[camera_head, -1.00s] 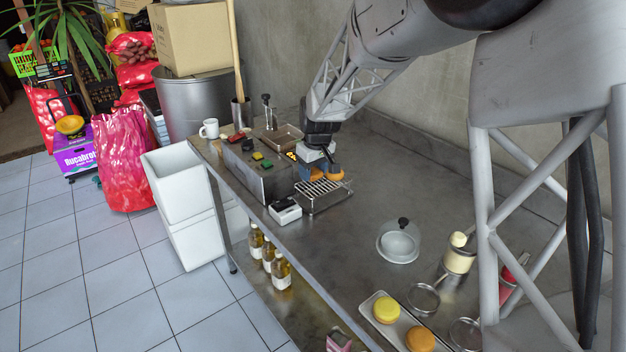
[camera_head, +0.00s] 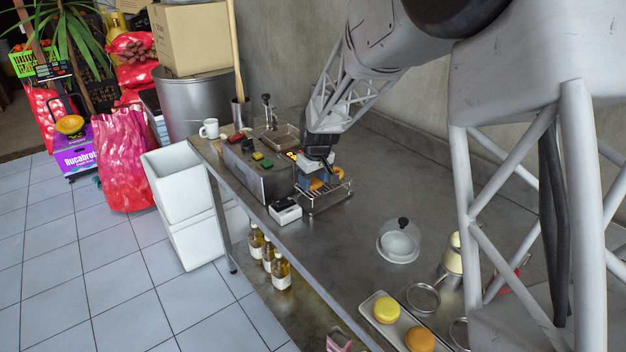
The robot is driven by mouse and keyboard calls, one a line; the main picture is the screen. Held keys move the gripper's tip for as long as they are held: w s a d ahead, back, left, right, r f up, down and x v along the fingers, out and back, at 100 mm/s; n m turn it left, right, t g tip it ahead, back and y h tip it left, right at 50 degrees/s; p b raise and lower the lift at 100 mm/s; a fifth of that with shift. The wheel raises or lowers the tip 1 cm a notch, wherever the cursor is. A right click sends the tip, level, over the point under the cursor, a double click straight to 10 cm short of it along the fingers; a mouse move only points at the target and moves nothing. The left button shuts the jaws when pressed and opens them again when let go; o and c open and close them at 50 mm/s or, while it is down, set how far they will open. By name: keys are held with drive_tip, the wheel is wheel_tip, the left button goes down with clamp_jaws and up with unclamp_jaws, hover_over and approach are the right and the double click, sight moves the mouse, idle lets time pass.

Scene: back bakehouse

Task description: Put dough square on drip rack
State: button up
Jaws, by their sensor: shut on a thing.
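The drip rack (camera_head: 337,194) is a wire grid over a shallow metal tray, beside the metal fryer box on the bench. My gripper (camera_head: 319,178) points down over the rack, shut on the dough square (camera_head: 316,185). The dough is golden-brown and partly hidden by the fingers. It is low, at or just above the wires; I cannot tell whether it touches them. Golden-brown also shows to the right of the fingers, and I cannot tell whether it is the same piece.
The fryer box (camera_head: 262,172) with coloured switches stands left of the rack, and a small white device (camera_head: 285,211) in front. The bench between is clear.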

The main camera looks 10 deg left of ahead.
sight(317, 183)
drive_tip(key=shift+f, duration=0.15)
drive_tip(key=o, duration=0.7)
drive_tip(key=r, duration=0.8)
drive_tip(key=s+d+r, duration=0.1)
drive_tip(key=r, duration=0.3)
drive_tip(key=shift+s+d+r, duration=0.1)
idle(0.6)
drive_tip(key=shift+s+d, duration=0.1)
